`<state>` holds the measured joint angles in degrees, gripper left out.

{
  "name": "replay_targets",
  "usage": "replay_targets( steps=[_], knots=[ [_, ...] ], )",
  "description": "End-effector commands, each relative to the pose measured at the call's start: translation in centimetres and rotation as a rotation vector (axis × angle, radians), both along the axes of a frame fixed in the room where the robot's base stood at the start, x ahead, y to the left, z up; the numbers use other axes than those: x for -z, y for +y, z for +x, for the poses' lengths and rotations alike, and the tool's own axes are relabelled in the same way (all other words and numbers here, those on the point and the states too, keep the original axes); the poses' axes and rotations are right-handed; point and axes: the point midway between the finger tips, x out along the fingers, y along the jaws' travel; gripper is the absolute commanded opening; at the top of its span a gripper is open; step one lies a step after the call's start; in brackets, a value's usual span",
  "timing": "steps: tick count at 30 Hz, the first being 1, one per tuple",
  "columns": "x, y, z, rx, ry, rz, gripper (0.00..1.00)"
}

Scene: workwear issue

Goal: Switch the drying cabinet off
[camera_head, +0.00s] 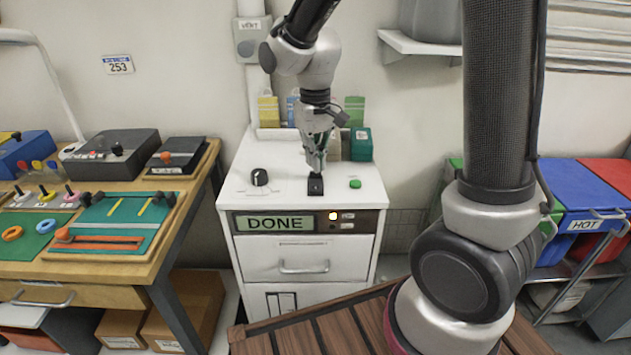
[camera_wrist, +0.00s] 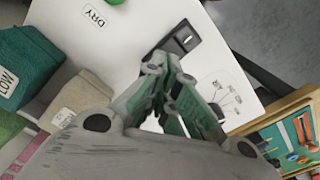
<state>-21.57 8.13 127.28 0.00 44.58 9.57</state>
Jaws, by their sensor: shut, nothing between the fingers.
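The white top also shows a DRY label (camera_wrist: 95,18).
Small boxes, including a green one (camera_head: 361,143), stand at the back of the cabinet top. A wooden bench (camera_head: 150,268) with boards and devices stands to the left. A slatted wooden surface (camera_head: 300,336) is in front; blue and red bins stand to the right.

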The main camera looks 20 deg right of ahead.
Motion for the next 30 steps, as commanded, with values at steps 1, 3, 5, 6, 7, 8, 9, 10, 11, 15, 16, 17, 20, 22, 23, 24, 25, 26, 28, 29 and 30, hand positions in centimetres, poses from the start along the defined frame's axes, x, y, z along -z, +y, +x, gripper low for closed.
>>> replay_targets(
  steps=[1, 3, 5, 6, 7, 8, 9, 10, 11, 15, 16, 17, 20, 22, 23, 24, 25, 26, 28, 29, 30],
  knots=[
    [0.0, 0.0, 0.0, 0.000, 0.000, 0.000, 0.00],
    [0.0, 0.0, 0.0, 0.000, 0.000, 0.000, 0.00],
    [0.0, 0.0, 0.0, 0.000, 0.000, 0.000, 0.00],
    [0.1, 0.0, 0.0, 0.000, 0.000, 0.000, 0.00],
    [0.1, 0.0, 0.0, 0.000, 0.000, 0.000, 0.00],
    [0.1, 0.0, 0.0, 0.000, 0.001, 0.000, 0.00],
    [0.2, 0.0, 0.0, 0.000, 0.001, 0.000, 0.00],
    [0.3, 0.0, 0.0, 0.000, 0.001, 0.000, 0.00],
    [0.3, 0.0, 0.0, 0.000, 0.001, 0.000, 0.00],
    [0.5, 0.0, 0.0, 0.000, 0.001, 0.000, 0.00],
    [0.6, 0.0, 0.0, 0.000, 0.001, 0.000, 0.00],
    [0.6, 0.0, 0.0, 0.000, 0.001, 0.000, 0.00],
    [0.8, 0.0, 0.0, 0.000, 0.001, 0.000, 0.00],
    [0.9, 0.0, 0.0, 0.000, 0.000, 0.000, 0.00],
    [0.9, 0.0, 0.0, 0.000, 0.000, 0.000, 0.00],
    [1.0, 0.0, 0.0, 0.000, 0.000, 0.000, 0.00],
    [1.0, 0.0, 0.0, 0.000, 0.000, 0.000, 0.00],
    [1.1, 0.0, 0.0, 0.000, 0.000, 0.000, 0.00],
    [1.2, 0.0, 0.0, 0.000, 0.000, 0.000, 0.00],
    [1.2, 0.0, 0.0, 0.000, 0.000, 0.000, 0.00],
    [1.3, 0.0, 0.0, 0.000, 0.000, 0.000, 0.00]
  ],
)
